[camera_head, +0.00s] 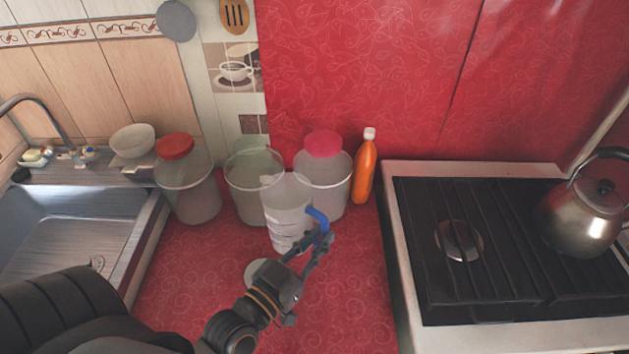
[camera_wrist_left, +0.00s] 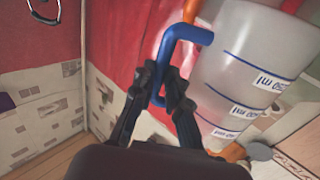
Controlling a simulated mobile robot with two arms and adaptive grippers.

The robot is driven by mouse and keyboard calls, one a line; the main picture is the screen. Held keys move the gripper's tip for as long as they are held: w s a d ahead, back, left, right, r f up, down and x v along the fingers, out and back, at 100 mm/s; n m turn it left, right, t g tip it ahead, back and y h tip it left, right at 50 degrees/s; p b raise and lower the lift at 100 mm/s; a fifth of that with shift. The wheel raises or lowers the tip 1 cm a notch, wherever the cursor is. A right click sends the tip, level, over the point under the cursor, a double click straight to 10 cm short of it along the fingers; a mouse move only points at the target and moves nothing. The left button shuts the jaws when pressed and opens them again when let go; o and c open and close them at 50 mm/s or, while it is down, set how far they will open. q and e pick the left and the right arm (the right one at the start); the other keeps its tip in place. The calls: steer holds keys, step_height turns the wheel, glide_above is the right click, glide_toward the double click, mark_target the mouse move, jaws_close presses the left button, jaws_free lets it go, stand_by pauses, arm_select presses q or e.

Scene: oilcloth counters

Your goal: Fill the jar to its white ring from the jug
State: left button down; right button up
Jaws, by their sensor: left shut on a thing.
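My left gripper (camera_head: 322,244) is shut on the blue handle of the jug (camera_head: 288,212). The jug is clear and cloudy, with pale markings on its side, and looks roughly upright in front of the back row of jars. In the left wrist view the fingers (camera_wrist_left: 165,88) close around the handle, and the jug (camera_wrist_left: 240,70) shows blue lines and "ml" labels. I cannot tell its liquid level. My right gripper is out of view.
A pale round thing (camera_head: 258,270) lies on the red counter, partly hidden by my left gripper. An orange bottle (camera_head: 364,173) stands right of the jars. The stove (camera_head: 470,250) with a kettle (camera_head: 585,212) is at right, the sink (camera_head: 70,240) at left. The front counter is mostly clear.

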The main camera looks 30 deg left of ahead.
mark_target(309, 190)
arm_select(q)
steer(key=w+a+r+p, duration=0.1)
steer(key=w+a, duration=0.1)
steer(key=w+a+r+m+h+p, duration=0.1)
steer(key=w+r+p, duration=0.1)
steer(key=w+a+r+m+h+p, duration=0.1)
steer(key=w+a+p, duration=0.1)
steer(key=shift+a+r+g, duration=0.25)
steer(key=shift+a+g, duration=0.05)
steer(key=shift+w+a, duration=0.2)
steer(key=shift+d, duration=0.1)
